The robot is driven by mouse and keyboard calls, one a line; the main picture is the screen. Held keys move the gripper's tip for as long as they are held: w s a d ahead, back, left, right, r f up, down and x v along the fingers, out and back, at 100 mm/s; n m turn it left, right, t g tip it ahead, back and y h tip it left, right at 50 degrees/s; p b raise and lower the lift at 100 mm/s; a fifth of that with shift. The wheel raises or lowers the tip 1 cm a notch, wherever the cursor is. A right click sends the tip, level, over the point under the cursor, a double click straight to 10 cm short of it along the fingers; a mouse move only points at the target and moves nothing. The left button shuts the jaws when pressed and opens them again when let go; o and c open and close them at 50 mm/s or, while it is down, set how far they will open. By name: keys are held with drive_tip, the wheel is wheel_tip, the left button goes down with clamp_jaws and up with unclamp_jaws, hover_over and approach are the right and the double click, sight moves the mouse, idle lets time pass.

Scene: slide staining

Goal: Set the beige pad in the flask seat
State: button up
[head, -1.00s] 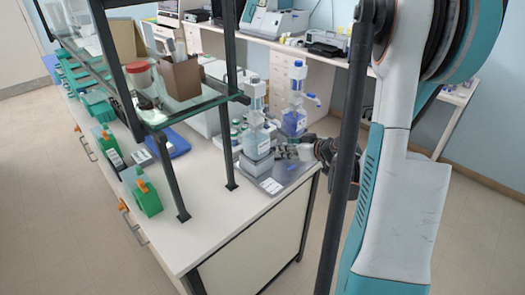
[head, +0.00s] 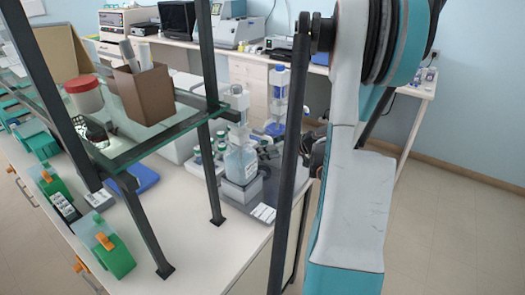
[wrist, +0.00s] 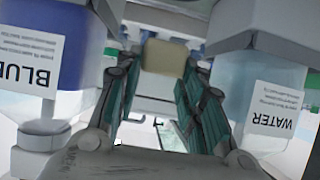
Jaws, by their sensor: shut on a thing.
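My gripper (wrist: 165,85) is shut on the beige pad (wrist: 165,57), held between its fingertips at the top middle of the wrist view. In that view a blue bottle (wrist: 75,45) is close on the left and a clear bottle labelled WATER (wrist: 265,90) is close on the right. In the head view my gripper (head: 267,150) shows only as dark parts between the clear bottle (head: 240,160) and the blue bottle (head: 277,100). The pad cannot be made out there. I cannot identify the flask seat in either view.
The bottles stand close on both sides of my gripper. A glass shelf (head: 150,145) on dark posts overhangs the bench. It carries a brown box (head: 145,95) and a red-lidded jar (head: 84,95). Green holders (head: 110,250) line the left.

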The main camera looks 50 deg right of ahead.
drive_tip(key=shift+f+b, duration=2.1)
drive_tip(key=shift+f, duration=1.3)
drive_tip(key=shift+f+b, duration=0.35)
drive_tip(key=shift+f, duration=0.05)
drive_tip(key=o, duration=0.9)
drive_tip(key=shift+c, duration=0.2)
drive_tip(key=shift+r, duration=0.1)
